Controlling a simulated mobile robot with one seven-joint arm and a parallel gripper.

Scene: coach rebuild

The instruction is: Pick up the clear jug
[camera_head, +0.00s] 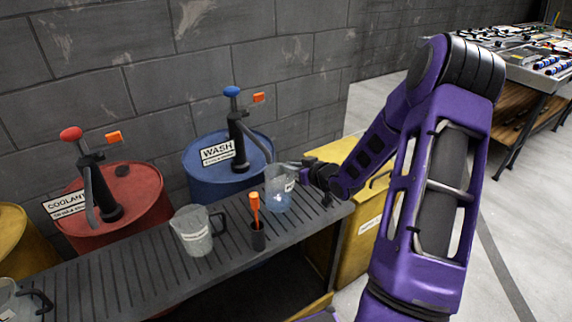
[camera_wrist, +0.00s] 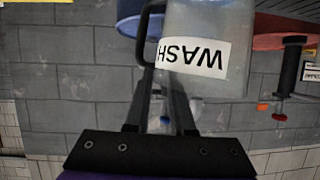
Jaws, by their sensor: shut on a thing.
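A clear jug (camera_head: 279,192) is at the right end of the dark slatted bench, in front of the blue drum. In the wrist view the clear jug (camera_wrist: 205,75) appears upside down, with a white "WASH" label and a dark handle. My gripper (camera_head: 298,168) reaches it from the right, near its upper part, and is shut on it. The dark fingers (camera_wrist: 160,110) show below the jug in the wrist view; the exact contact is hidden. I cannot tell whether the jug's base touches the bench.
A second clear jug (camera_head: 194,231) with a dark handle stands on the bench (camera_head: 120,278). An orange-handled tool in a black cup (camera_head: 258,236) is between the jugs. A third jug (camera_head: 18,302) is at far left. Blue (camera_head: 205,178) and red (camera_head: 148,190) drums with pumps stand behind.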

